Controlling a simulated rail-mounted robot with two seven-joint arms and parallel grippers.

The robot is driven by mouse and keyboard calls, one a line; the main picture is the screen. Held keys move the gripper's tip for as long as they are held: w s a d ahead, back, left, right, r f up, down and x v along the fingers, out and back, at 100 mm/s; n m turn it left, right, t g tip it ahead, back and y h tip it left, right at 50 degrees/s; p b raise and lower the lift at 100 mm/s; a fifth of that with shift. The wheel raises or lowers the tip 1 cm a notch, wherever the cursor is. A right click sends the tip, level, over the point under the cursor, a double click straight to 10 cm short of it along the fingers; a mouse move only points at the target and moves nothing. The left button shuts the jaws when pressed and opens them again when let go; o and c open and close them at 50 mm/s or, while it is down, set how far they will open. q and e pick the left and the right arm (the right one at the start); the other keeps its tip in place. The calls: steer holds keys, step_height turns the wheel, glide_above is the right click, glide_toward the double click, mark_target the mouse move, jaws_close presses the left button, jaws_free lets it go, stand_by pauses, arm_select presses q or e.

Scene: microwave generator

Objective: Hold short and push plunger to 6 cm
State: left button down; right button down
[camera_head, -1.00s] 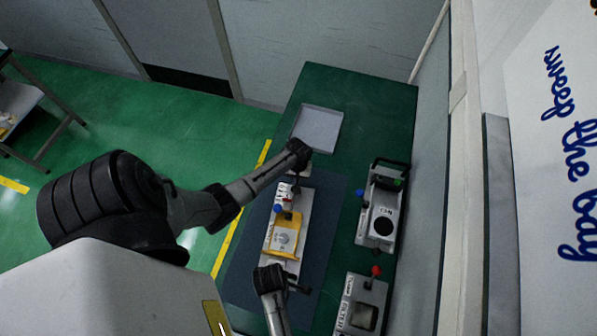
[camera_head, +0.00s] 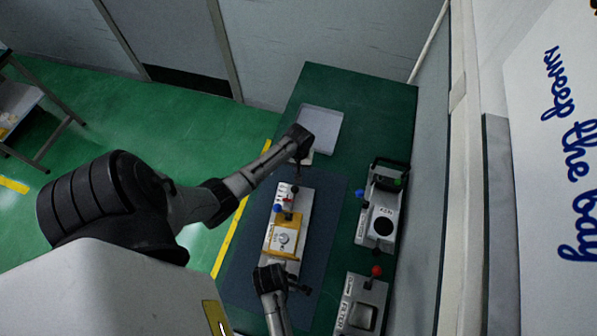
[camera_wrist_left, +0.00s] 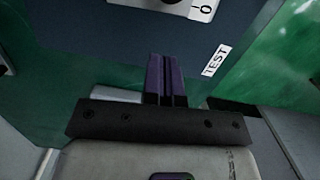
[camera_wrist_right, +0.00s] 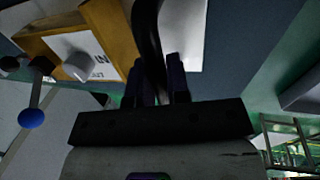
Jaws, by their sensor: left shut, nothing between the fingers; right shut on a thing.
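The device on the dark mat has a pale base (camera_head: 305,205), a yellow block (camera_head: 283,238) with a round knob and label, and blue and red balls above the block. A dark knob, possibly the plunger's end, is at its far end (camera_head: 295,189). My left gripper (camera_wrist_left: 166,78) is shut and empty, beyond that far end; its wrist view shows a marked plate corner (camera_wrist_left: 205,9). My right gripper (camera_wrist_right: 160,85) is shut on a black curved handle (camera_wrist_right: 148,35) by the yellow block's near end. The short is not clearly identifiable.
A grey tray (camera_head: 325,122) lies at the table's far end, close to my left gripper. Two grey instruments (camera_head: 370,225) (camera_head: 352,310) stand along the right side by the wall. A TEST label (camera_wrist_left: 216,60) is on the mat. The mat left of the device is clear.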

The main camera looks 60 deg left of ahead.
arm_select(q)
steer(key=shift+w+a+r, duration=0.1)
steer(key=shift+a+r, duration=0.05)
steer(key=shift+r, duration=1.2)
steer(key=shift+w+a+r, duration=0.1)
steer(key=shift+r, duration=1.2)
arm_select(e)
steer(key=c, duration=1)
jaws_free()
steer(key=r, duration=0.4)
steer(key=s+d+r, duration=0.1)
steer(key=r, duration=0.6)
steer(key=shift+s+d+r, duration=0.25)
steer(key=shift+d+r, duration=0.15)
